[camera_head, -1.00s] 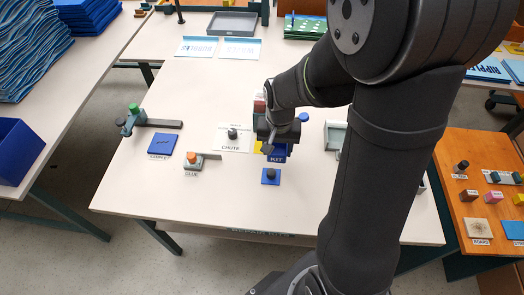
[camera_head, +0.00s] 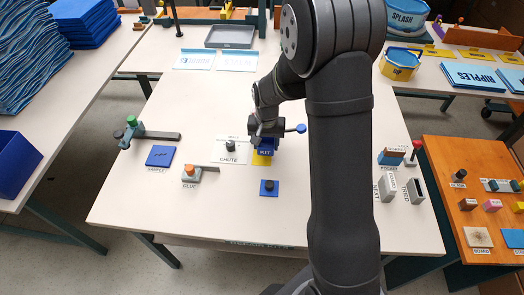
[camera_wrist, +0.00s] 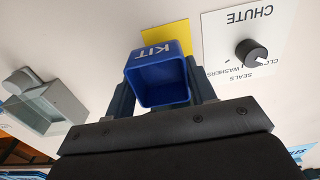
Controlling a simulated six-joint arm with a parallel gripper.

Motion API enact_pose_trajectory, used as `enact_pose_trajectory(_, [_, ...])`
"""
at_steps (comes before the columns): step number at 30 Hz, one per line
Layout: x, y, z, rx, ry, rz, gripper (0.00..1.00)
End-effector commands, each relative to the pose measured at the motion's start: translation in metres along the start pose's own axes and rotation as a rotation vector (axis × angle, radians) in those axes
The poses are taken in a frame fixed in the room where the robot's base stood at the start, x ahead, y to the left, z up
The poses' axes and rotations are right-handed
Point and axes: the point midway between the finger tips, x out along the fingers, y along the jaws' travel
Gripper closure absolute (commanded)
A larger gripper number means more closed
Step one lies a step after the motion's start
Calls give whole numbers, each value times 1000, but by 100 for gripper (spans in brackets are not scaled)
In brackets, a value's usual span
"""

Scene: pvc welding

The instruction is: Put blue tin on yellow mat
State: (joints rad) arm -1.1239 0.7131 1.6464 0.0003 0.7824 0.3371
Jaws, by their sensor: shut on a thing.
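The blue tin (camera_head: 266,145), an open-topped box lettered KIT, is between the fingers of my gripper (camera_head: 267,139). In the wrist view the blue tin (camera_wrist: 160,78) shows its empty inside, with a dark finger on either side. The yellow mat (camera_head: 262,160) lies flat on the white table, and its near part shows just below the tin in the head view. In the wrist view the yellow mat (camera_wrist: 172,34) shows beside the tin, partly covered by it. I cannot tell whether the tin touches the mat.
A white CHUTE card (camera_head: 229,158) with a black knob lies just left of the mat. A blue plate (camera_head: 269,188) with a dark knob is in front. The GLUE piece (camera_head: 190,174) and a blue SAMPLE square (camera_head: 160,156) stand left. Grey bins (camera_head: 388,188) stand right.

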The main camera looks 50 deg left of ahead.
Motion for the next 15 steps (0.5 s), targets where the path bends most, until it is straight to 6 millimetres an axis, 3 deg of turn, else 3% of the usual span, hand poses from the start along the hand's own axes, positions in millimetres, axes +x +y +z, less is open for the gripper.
enact_pose_trajectory(4, [8, -13, -3, 0, 0, 0, 72])
enact_pose_trajectory(8, [16, -14, -3, 1, -2, 1, 72])
enact_pose_trajectory(15, [47, -14, -2, 1, -2, 1, 72])
